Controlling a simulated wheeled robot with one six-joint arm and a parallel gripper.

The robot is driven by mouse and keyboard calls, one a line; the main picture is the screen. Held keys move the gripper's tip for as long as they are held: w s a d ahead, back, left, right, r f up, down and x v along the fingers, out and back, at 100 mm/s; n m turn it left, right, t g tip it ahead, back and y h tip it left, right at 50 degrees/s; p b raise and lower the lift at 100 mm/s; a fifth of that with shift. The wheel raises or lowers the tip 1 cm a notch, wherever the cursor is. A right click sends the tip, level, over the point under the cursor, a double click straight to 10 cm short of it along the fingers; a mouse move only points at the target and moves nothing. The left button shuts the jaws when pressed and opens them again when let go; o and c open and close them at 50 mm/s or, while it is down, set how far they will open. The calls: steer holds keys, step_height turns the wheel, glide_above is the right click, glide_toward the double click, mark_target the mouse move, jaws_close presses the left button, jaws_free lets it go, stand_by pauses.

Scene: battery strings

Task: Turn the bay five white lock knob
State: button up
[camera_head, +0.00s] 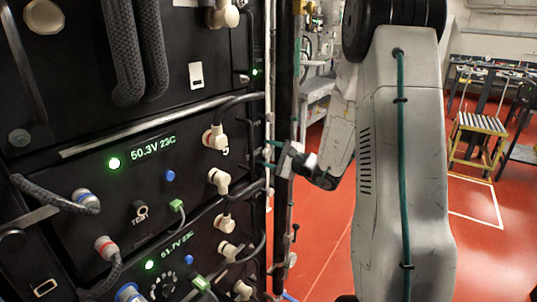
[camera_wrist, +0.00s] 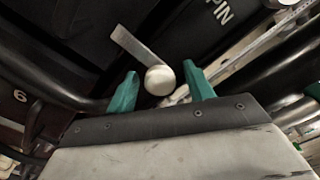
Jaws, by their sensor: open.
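In the wrist view a round white knob (camera_wrist: 160,80) with a flat pale lever (camera_wrist: 133,47) running up and left shows just past my fingertips. My gripper (camera_wrist: 162,86) is open, with one green finger on each side of the knob. I cannot tell whether the fingers touch it, and no bay-five label is readable. In the head view my gripper (camera_head: 268,154) is at the right edge of the battery rack, its green fingers pointing left. The knob cannot be made out there.
The black battery rack (camera_head: 60,150) fills the left, with white cable plugs (camera_head: 218,180) and cables near its right edge. A dark upright post (camera_head: 286,75) stands beside my gripper.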

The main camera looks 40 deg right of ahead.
steer(key=c, duration=1)
steer(key=shift+o, duration=0.2)
steer(key=m, duration=0.4)
steer(key=shift+m, duration=0.3)
steer(key=m, duration=0.4)
steer(key=shift+m, duration=0.3)
steer(key=m, duration=0.4)
steer(key=shift+m, duration=2.4)
